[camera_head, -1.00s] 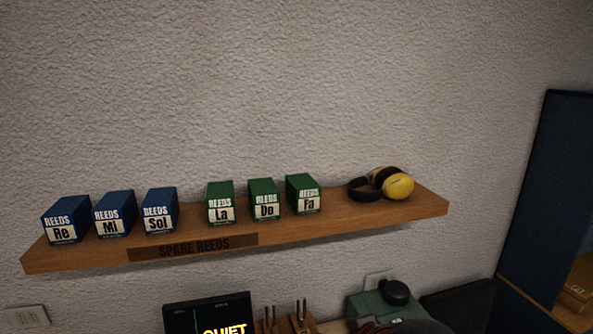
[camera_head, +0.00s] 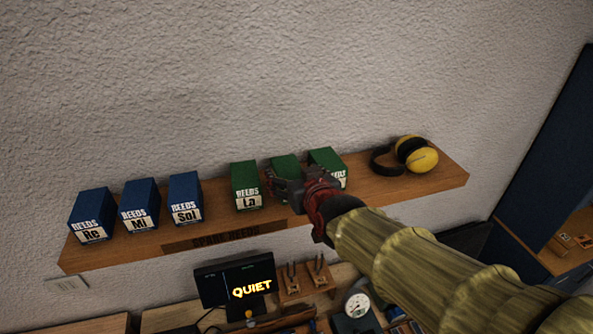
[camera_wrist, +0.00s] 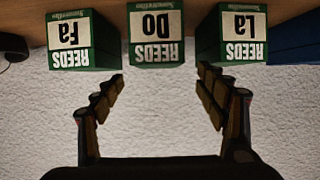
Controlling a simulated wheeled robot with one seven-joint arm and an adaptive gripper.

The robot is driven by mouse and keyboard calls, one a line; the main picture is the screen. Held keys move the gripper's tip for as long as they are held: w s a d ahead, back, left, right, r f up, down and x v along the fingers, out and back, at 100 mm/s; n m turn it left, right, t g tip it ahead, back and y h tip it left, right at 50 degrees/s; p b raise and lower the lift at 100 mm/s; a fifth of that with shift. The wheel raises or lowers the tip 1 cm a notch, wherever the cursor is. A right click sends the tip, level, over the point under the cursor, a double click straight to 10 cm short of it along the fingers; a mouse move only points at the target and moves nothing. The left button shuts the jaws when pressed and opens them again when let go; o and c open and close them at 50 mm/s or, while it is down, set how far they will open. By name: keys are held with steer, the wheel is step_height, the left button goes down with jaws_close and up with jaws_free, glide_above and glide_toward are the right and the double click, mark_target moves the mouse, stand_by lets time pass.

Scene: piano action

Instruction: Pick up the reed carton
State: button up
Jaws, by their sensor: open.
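Several reed cartons stand in a row on the wooden shelf. The green Do carton (camera_head: 285,166) is partly hidden behind my gripper (camera_head: 275,187) in the head view. In the wrist view, upside down, the Do carton (camera_wrist: 156,38) sits centred above the gap between my open fingers (camera_wrist: 158,85), with nothing between them. The green La carton (camera_head: 245,185) stands to its left in the head view, and the green Fa carton (camera_head: 326,162) to its right. The blue Re (camera_head: 92,214), Mi (camera_head: 140,204) and Sol (camera_head: 186,198) cartons stand further left.
The wooden shelf (camera_head: 455,178) is fixed to a rough wall. Yellow earmuffs (camera_head: 415,156) lie at its right end. Below is a bench with a lit QUIET display (camera_head: 235,280), wooden fork stands (camera_head: 319,274) and a gauge (camera_head: 357,303). Gaps between the green cartons are narrow.

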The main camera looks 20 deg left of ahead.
mark_target(288, 167)
steer(key=p+x, duration=0.2)
steer(key=x, duration=0.4)
steer(key=shift+w+a+f, duration=0.1)
steer(key=shift+w+f, duration=0.15)
steer(key=shift+f, duration=0.1)
steer(key=shift+c, duration=0.4)
steer(key=c, duration=1.4)
steer(key=shift+r, duration=0.1)
steer(key=shift+c, duration=0.2)
